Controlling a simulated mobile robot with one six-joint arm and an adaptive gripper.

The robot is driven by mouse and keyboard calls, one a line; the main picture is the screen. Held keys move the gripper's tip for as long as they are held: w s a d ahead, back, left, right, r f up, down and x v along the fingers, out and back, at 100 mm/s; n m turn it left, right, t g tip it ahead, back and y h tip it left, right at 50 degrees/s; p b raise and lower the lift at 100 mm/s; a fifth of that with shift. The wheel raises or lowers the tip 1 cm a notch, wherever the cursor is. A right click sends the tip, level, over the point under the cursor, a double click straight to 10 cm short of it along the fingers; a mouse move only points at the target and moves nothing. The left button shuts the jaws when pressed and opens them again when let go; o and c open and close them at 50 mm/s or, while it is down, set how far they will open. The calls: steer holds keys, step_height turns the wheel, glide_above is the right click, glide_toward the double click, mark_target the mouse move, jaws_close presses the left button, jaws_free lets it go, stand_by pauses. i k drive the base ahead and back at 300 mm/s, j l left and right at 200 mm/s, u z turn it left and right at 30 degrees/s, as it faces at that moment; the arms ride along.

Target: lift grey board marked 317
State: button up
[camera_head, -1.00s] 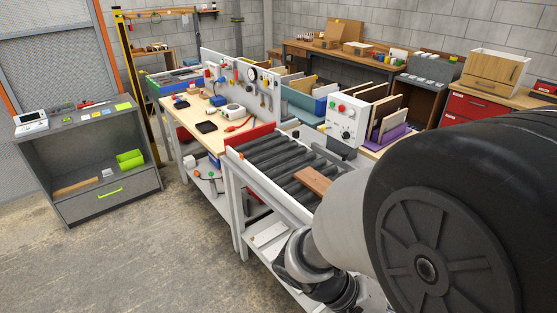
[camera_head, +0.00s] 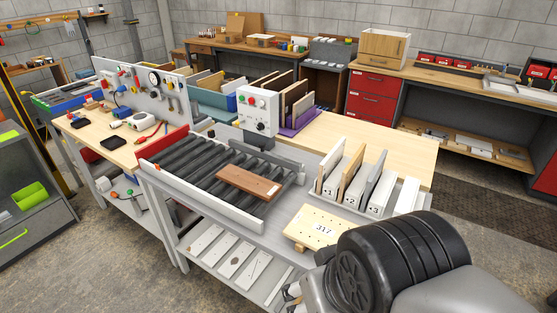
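A flat, pale yellow board with small holes and a white label reading 317 (camera_head: 309,222) lies at the near right end of the grey workbench (camera_head: 272,237). It looks cream or light wood rather than grey. It rests on small wooden pieces, one showing at its left edge. My large black arm joint stands just in front of it and covers its near right corner.
A brown board (camera_head: 249,183) lies on the roller conveyor (camera_head: 205,166) to the left. A rack with slots numbered 1, 2 and 3 (camera_head: 376,208) holds upright boards behind the 317 board. A white control box (camera_head: 257,112) stands behind the rollers. Bare wooden tabletop (camera_head: 372,148) lies further back.

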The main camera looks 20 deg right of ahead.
mark_target(371, 182)
steer(key=z, duration=0.6)
steer(key=k+u, duration=0.2)
steer(key=k, duration=0.2)
steer(key=k+j+u, duration=0.2)
steer(key=k, duration=0.25)
steer(key=k+j+u, duration=0.15)
steer(key=k, duration=0.25)
steer(key=i+l+u, duration=0.15)
steer(key=l+u, duration=0.15)
steer(key=u, duration=0.15)
steer(key=i+l+u, duration=0.1)
steer(key=l+u, duration=0.2)
steer(key=u, duration=0.2)
steer(key=l+u, duration=0.45)
steer(key=l, duration=4.7)
steer(key=k, duration=0.25)
